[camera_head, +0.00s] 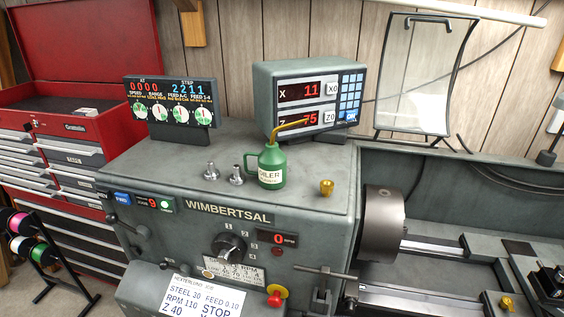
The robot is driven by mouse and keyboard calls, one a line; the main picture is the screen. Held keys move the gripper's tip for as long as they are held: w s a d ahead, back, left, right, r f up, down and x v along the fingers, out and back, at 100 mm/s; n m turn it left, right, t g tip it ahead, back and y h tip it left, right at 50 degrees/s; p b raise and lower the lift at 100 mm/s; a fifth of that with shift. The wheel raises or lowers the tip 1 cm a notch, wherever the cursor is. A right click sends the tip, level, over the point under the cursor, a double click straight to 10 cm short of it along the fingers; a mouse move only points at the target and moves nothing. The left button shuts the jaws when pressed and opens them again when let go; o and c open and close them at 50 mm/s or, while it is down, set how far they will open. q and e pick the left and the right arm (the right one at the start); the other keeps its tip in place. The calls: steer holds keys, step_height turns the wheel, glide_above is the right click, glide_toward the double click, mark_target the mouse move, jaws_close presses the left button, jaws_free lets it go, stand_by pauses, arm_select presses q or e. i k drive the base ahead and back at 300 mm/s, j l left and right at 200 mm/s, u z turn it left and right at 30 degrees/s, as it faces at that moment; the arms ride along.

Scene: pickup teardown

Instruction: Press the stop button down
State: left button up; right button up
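A red mushroom-shaped button on a yellow surround (276,296), which looks like the stop button, is on the front of the grey lathe, low and right of centre. Its cap stands out from the panel; I cannot tell whether it is pressed. A paper note (196,297) with "STOP" among its handwritten-style text is to its left. Neither of my grippers is in view.
A lever (324,273) sticks out just right of the button. A speed knob (229,247) and red display (277,238) are above it. A green oil can (271,168) stands on the headstock. A red tool chest (84,127) and spool rack (43,254) are left.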

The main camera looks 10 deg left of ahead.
mark_target(274, 301)
steer(key=u, duration=0.45)
steer(key=i+u, duration=0.2)
steer(key=u, duration=0.15)
steer(key=i+l+u, duration=0.15)
steer(key=u, duration=0.2)
